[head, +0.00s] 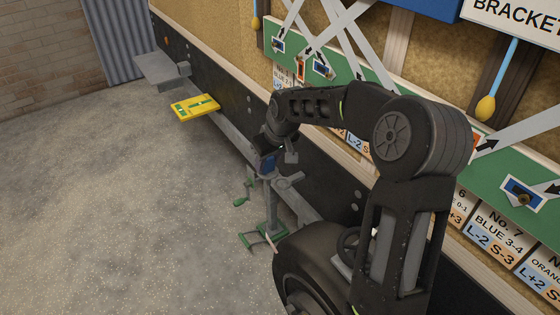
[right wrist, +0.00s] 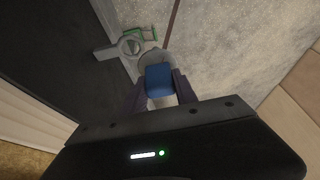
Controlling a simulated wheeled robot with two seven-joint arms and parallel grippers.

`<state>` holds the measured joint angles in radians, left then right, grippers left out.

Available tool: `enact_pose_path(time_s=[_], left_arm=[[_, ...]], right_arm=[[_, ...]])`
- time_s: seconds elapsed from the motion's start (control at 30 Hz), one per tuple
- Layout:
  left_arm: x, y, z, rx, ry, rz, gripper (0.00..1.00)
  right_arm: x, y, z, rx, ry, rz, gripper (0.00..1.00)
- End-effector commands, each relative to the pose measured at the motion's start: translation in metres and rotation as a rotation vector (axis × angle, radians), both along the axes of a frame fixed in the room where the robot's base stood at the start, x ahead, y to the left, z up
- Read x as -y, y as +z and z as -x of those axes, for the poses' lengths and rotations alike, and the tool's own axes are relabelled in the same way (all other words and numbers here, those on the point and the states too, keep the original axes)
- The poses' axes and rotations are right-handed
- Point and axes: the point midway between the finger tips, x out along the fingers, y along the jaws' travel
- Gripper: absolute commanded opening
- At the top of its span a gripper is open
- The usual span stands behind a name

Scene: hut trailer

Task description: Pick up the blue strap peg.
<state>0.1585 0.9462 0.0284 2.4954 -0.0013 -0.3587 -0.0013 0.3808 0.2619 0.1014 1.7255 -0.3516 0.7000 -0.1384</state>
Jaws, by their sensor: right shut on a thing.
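The blue strap peg (head: 267,164) is a small blue block in the head view, just below the end of my right arm. My right gripper (head: 279,151) is shut on it; its jaws are small and dark there. In the right wrist view the blue peg (right wrist: 158,78) sits between the two dark fingers of my right gripper (right wrist: 160,92), one finger on each side. The peg's far side is hidden. My left gripper is not in view.
A grey jack with green handle and foot (head: 270,218) stands right below the peg. A yellow tray (head: 195,105) sits left along the trailer's edge. The green board (head: 370,92) with straps and labels runs along the wall at right. The grey floor (head: 110,200) is open at left.

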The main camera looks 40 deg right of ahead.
Motion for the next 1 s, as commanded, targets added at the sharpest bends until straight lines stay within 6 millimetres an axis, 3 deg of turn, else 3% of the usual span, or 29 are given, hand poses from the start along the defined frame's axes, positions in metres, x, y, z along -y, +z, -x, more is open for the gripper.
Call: enact_pose_path(time_s=[0.2,0.43,0.63,1.0], left_arm=[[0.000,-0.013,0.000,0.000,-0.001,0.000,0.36],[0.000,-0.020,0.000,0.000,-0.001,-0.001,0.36],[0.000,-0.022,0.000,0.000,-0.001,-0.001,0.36],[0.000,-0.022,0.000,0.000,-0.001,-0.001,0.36]], right_arm=[[-0.073,-0.002,-0.002,0.003,0.009,0.001,0.00],[-0.127,-0.001,-0.003,0.003,0.005,0.000,0.00],[-0.147,-0.001,-0.003,0.000,0.002,0.001,0.00],[-0.150,0.000,-0.003,0.001,0.000,0.000,0.00]])
